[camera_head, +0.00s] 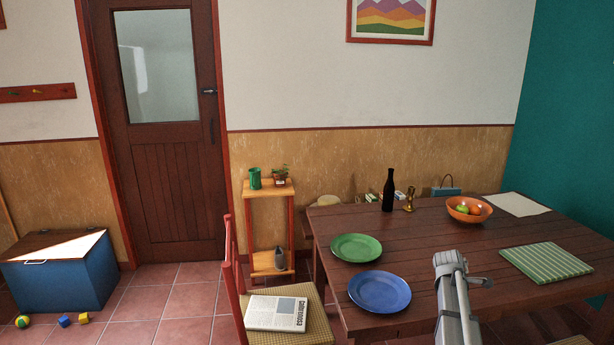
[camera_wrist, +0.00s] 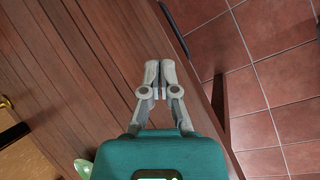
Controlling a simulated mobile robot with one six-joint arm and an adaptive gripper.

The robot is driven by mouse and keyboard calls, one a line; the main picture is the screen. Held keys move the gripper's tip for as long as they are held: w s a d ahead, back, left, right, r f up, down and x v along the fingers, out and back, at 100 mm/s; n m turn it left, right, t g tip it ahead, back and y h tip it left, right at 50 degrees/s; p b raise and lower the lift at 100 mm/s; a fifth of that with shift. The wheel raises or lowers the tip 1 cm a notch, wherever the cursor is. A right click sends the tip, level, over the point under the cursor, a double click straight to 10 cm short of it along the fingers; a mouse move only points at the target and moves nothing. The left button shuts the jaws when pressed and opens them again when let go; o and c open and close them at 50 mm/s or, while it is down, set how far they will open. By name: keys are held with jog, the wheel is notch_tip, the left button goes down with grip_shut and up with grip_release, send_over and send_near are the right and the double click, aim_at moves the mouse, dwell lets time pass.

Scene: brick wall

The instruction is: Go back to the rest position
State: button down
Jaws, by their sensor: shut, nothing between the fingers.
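My gripper (camera_wrist: 160,72) shows in the wrist view with its two grey fingers together and nothing between them. It is above or beside the edge of the dark wooden table (camera_wrist: 100,65), with red floor tiles to the right in that view. In the head view my grey arm reaches up over the near side of the table (camera_head: 470,235), right of the blue plate (camera_head: 380,291). My fingertips cannot be made out clearly there. How high the gripper is above the table I cannot tell.
On the table are a green plate (camera_head: 356,247), a dark bottle (camera_head: 388,190), a fruit bowl (camera_head: 468,216) and a striped green cloth (camera_head: 546,262). A chair (camera_head: 232,270) with a newspaper (camera_head: 276,313) stands at the left. Tiled floor is open by the door (camera_head: 160,200).

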jog(key=s+a+f+m+y, duration=0.15)
jog(key=s+a+m, duration=0.35)
jog(key=a, duration=0.7)
jog(key=s+a+m+g+y, duration=0.1)
jog(key=s+a+m+y, duration=0.15)
jog(key=s+a, duration=0.7)
jog(key=s+a+f+m+y, duration=0.15)
jog(key=s+a+m, duration=0.3)
jog(key=a, duration=1.05)
notch_tip(320, 180, up, 13)
jog(key=p, duration=1.2)
jog(key=shift+a+g, duration=0.25)
jog(key=shift+g, duration=0.05)
